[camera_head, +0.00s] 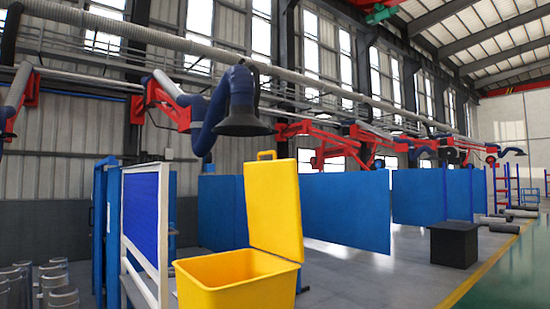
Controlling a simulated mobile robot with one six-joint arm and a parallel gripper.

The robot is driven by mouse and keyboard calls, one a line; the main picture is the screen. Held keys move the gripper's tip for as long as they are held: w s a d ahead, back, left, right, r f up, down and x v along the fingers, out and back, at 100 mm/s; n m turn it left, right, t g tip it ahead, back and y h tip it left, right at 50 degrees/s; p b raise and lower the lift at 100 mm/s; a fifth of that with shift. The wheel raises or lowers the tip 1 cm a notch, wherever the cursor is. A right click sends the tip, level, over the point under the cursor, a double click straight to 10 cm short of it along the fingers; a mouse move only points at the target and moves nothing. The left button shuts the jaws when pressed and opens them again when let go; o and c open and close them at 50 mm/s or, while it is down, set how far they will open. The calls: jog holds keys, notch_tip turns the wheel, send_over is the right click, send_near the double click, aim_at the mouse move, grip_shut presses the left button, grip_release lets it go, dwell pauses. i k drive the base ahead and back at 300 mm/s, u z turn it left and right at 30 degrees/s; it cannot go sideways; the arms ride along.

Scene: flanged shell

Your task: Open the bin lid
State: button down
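A yellow bin (237,289) stands on the grey floor in the lower middle of the head view. Its yellow lid (273,208) is swung up and stands nearly upright at the bin's back right edge, with a small handle on its top edge. The bin's mouth is uncovered and part of its inner wall shows. The bin's lower part is cut off by the bottom of the picture. My gripper is not in this view.
A blue panel in a white frame (141,222) stands just left of the bin. Blue partitions (344,211) stand behind it. Metal pipe pieces (58,285) sit at far left. A black box (454,244) stands at right, with open floor between.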

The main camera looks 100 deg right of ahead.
aim_at(273, 191)
jog(key=u, duration=0.2)
jog(key=k, duration=0.55)
jog(key=z, duration=1.6)
jog(key=i, duration=1)
jog(key=z, duration=0.15)
jog(key=k, duration=0.4)
